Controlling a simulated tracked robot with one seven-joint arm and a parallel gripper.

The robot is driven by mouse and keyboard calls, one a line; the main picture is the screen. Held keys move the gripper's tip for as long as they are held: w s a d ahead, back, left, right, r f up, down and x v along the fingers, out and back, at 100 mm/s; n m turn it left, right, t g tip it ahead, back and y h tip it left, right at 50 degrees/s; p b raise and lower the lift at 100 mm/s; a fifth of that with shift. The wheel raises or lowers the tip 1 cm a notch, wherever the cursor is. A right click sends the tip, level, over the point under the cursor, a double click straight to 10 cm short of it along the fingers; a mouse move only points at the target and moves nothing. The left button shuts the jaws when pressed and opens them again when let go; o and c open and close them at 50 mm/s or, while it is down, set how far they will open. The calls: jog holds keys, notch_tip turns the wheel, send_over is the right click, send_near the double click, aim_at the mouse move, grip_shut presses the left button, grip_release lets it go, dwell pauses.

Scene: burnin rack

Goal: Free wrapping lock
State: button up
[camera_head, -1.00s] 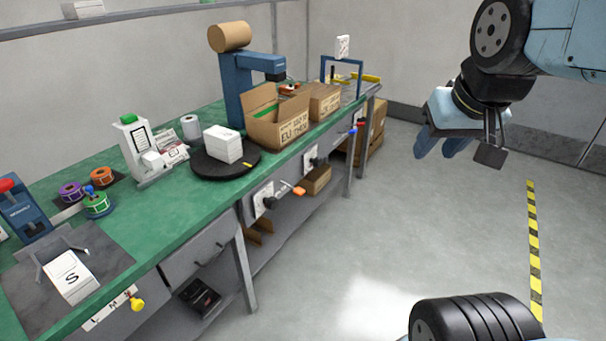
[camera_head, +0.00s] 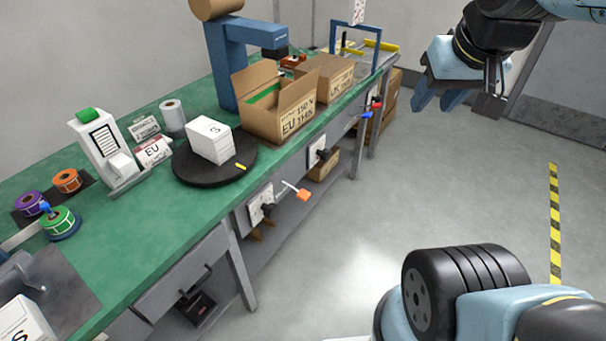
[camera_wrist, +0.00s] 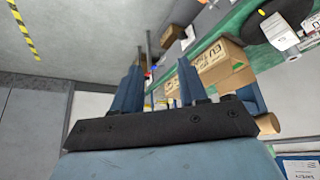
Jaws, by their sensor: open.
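I cannot tell which part is the wrapping lock. A black round turntable (camera_head: 186,176) with a yellow tab (camera_head: 240,167) sits on the green bench and bears a white box marked S (camera_head: 210,139). On the bench front are a white plate with a black knob (camera_head: 261,203), an orange-tipped lever (camera_head: 302,194) and a second white plate (camera_head: 317,150). A red handle (camera_head: 376,104) and a blue handle (camera_head: 366,115) stick out farther along. My gripper (camera_head: 436,103) is open and empty, to the right of the bench; its fingers also show in the wrist view (camera_wrist: 160,66).
Tape rolls (camera_head: 62,222) and a label stand (camera_head: 102,150) are at the left. The floor (camera_head: 420,190) right of the bench is clear, with a striped line (camera_head: 554,220).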

jog(key=shift+o, duration=0.2)
jog(key=shift+o, duration=0.9)
jog(key=shift+w+a, duration=0.1)
jog(key=shift+o, duration=0.7)
jog(key=shift+w+a, duration=0.1)
jog(key=shift+w, duration=0.15)
jog(key=shift+o, duration=0.4)
jog(key=w+a+f+n+g, duration=0.1)
jog(key=w+a+f, duration=0.1)
jog(key=w, duration=0.3)
jog(key=w+a+f+n, duration=0.2)
jog(key=w, duration=0.3)
jog(key=shift+a+f+g+y, duration=0.15)
jog(key=shift+f+g+y, duration=0.1)
jog(key=shift+g+y, duration=0.15)
jog(key=n+g, duration=0.4)
jog(key=n, duration=0.4)
send_over(303, 193)
notch_tip(303, 193, down, 29)
jog(key=shift+m+h, duration=0.3)
jog(key=shift+h, duration=0.1)
notch_tip(303, 193, down, 13)
jog(key=shift+f, duration=0.1)
